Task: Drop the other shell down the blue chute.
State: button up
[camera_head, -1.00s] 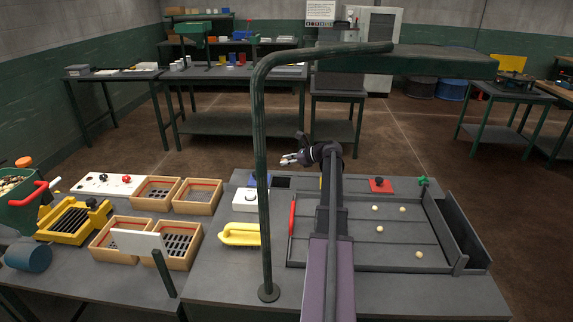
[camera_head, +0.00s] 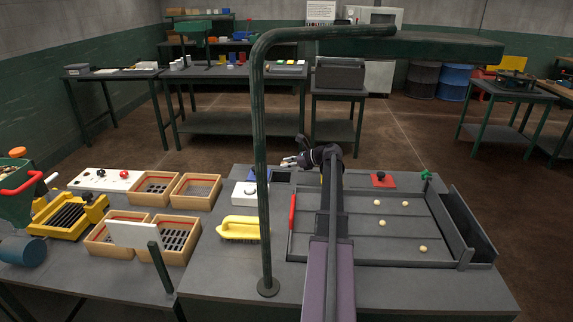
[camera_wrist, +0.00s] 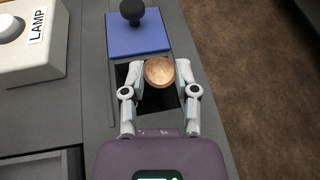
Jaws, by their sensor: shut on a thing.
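In the wrist view, my gripper (camera_wrist: 160,80) is shut on a small round tan-brown shell (camera_wrist: 159,70), held between the two fingertips. The shell is over or near the edge of a dark square opening (camera_wrist: 150,98) in the grey bench top. Its height above the opening cannot be told. A blue plate (camera_wrist: 155,42) with a black knob lies directly beyond the opening, at the chute. In the head view my gripper (camera_head: 290,162) is above the bench's far edge, and the shell is too small to make out there.
A white box labelled LAMP (camera_wrist: 35,45) stands left of the opening. A green post (camera_head: 262,180) rises close to my arm. A yellow-handled brush (camera_head: 240,228) and a grey tray (camera_head: 400,258) with several pale balls flank the arm. Brown floor lies beyond the bench.

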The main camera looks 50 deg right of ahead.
jog(key=shift+f+b, duration=0.75)
jog(key=shift+f, duration=0.3)
jog(key=o, duration=0.7)
jog(key=shift+o, duration=0.2)
